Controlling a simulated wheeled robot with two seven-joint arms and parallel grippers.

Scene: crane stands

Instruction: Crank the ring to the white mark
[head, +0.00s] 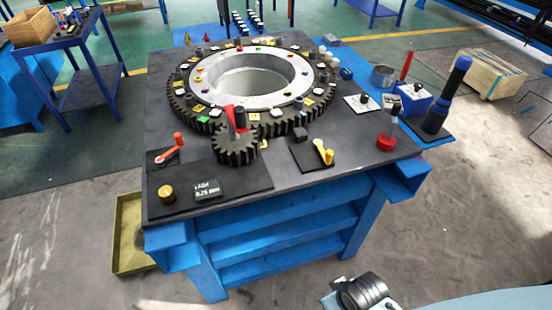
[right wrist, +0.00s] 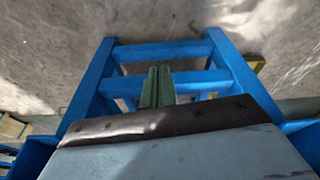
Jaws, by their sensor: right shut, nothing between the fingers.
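The large dark toothed ring (head: 178,102) lies flat on the table around a light metal hub with a round opening. Small coloured tabs, several yellow and some white, sit around it; which one is the white mark is unclear. A small dark pinion gear (head: 236,152) stands at the ring's near edge, with a red piece and a black upright knob (head: 240,118) on top. My right gripper (right wrist: 157,87) shows in the right wrist view with its fingers together and empty, pointing toward the blue table frame, away from the pinion. My left gripper is out of view.
Blue supports (head: 280,245) stand below. Open floor lies at front right.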

